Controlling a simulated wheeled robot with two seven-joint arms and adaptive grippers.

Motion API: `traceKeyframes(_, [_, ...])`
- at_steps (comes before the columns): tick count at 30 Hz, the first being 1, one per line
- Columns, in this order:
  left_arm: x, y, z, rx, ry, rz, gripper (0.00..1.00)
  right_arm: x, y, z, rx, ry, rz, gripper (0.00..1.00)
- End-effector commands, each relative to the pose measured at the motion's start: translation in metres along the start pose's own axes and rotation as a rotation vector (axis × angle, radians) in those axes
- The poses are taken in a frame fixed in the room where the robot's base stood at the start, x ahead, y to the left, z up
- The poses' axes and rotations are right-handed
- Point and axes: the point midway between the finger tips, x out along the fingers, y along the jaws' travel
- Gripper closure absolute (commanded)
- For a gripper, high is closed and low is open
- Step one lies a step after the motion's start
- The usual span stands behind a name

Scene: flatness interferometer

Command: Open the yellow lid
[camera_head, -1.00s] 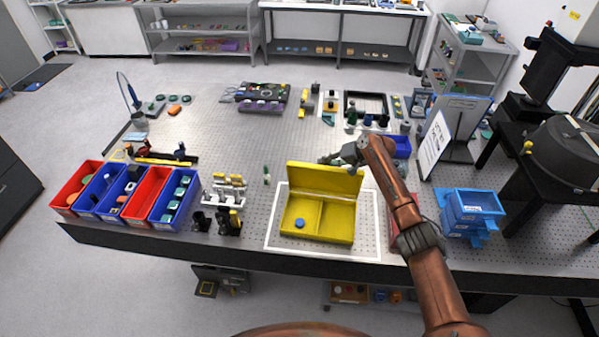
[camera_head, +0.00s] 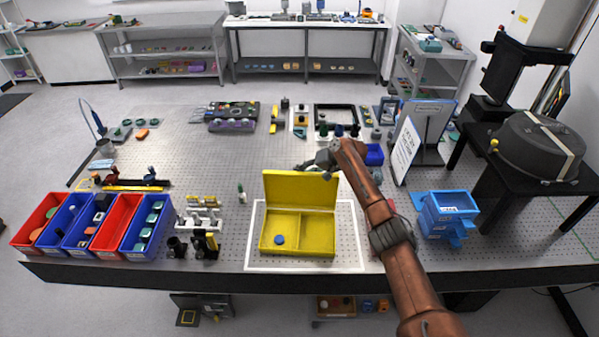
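The yellow box (camera_head: 297,252) sits inside a white outline near the front edge of the table. Its yellow lid (camera_head: 300,190) stands upright at the back of the box. The box has two compartments, and a round blue piece (camera_head: 279,240) lies in the left one. My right gripper (camera_head: 312,164) is just behind and above the lid's upper right edge. I cannot tell whether it touches the lid, and its fingers are too small to read. My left gripper is not in view.
Red and blue bins (camera_head: 92,228) stand at the table's left front. Small optical mounts (camera_head: 200,220) stand left of the box. Blue stacked trays (camera_head: 447,214) and a sign (camera_head: 404,150) are to the right.

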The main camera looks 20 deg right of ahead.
Motion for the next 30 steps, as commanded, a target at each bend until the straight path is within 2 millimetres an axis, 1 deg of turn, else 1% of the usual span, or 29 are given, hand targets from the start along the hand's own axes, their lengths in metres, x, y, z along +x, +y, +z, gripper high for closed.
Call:
traceKeyframes(1, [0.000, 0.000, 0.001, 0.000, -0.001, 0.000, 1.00, 0.002, 0.008, 0.005, 0.006, -0.009, 0.010, 0.75])
traceKeyframes(6, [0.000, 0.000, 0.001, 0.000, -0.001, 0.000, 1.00, 0.003, 0.005, 0.005, 0.004, -0.011, 0.007, 0.64])
traceKeyframes(16, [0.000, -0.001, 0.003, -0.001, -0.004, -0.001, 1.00, 0.004, -0.001, 0.003, 0.001, -0.008, 0.000, 0.64])
traceKeyframes(20, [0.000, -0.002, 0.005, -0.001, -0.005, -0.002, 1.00, -0.001, -0.001, 0.002, 0.000, -0.006, -0.002, 0.64])
traceKeyframes(23, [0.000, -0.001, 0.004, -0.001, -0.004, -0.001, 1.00, -0.011, -0.001, 0.002, 0.000, -0.006, -0.002, 0.64])
traceKeyframes(26, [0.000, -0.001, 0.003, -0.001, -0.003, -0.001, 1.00, -0.028, 0.000, 0.002, -0.001, -0.005, 0.000, 0.64])
traceKeyframes(30, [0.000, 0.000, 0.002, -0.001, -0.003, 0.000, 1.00, -0.059, 0.001, 0.002, -0.001, -0.004, 0.001, 0.64])
